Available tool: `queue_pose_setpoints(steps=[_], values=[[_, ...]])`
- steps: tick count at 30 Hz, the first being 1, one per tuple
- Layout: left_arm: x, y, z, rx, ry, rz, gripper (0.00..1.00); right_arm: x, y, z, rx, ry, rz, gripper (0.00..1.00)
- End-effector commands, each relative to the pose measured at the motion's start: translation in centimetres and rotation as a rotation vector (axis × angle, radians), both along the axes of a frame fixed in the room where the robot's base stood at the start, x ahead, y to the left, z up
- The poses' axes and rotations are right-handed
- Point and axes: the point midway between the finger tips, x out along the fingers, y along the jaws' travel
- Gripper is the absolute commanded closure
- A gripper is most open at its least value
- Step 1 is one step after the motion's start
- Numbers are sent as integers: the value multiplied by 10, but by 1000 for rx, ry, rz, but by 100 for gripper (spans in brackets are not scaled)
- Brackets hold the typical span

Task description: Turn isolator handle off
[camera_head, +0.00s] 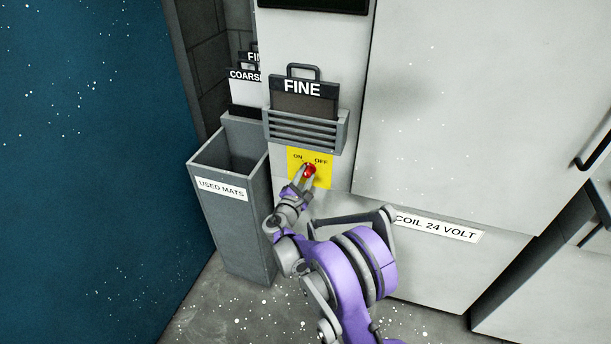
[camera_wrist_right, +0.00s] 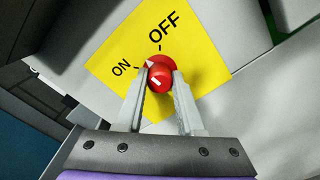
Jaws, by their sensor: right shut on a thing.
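The red isolator handle (camera_head: 310,170) sits on a yellow plate (camera_head: 323,180) marked ON at left and OFF at right, on the white cabinet front. In the right wrist view the round red handle (camera_wrist_right: 159,74) shows a white mark on its face and a white pointer at its rim on the ON side. My right gripper (camera_head: 305,176) has its two fingers on either side of the handle, shut on it; the fingers also show in the right wrist view (camera_wrist_right: 160,88). My left gripper is not in view.
A grey USED MATS bin (camera_head: 232,235) stands left of the handle. A rack (camera_head: 305,130) holding a FINE mat (camera_head: 303,98) hangs just above the plate. A cabinet panel labelled COIL 24 VOLT (camera_head: 437,228) is at right. A dark blue wall (camera_head: 90,170) fills the left.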

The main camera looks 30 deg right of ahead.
Motion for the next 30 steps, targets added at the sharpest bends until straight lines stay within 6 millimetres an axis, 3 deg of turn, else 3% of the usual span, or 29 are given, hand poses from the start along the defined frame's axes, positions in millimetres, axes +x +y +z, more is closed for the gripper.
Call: queue_pose_setpoints(steps=[18, 30], values=[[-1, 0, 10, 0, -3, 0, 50, 0, 0, 0, 366, -428, 0, 100], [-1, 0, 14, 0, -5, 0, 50, 0, 0, -1, 503, -588, -1, 100]])
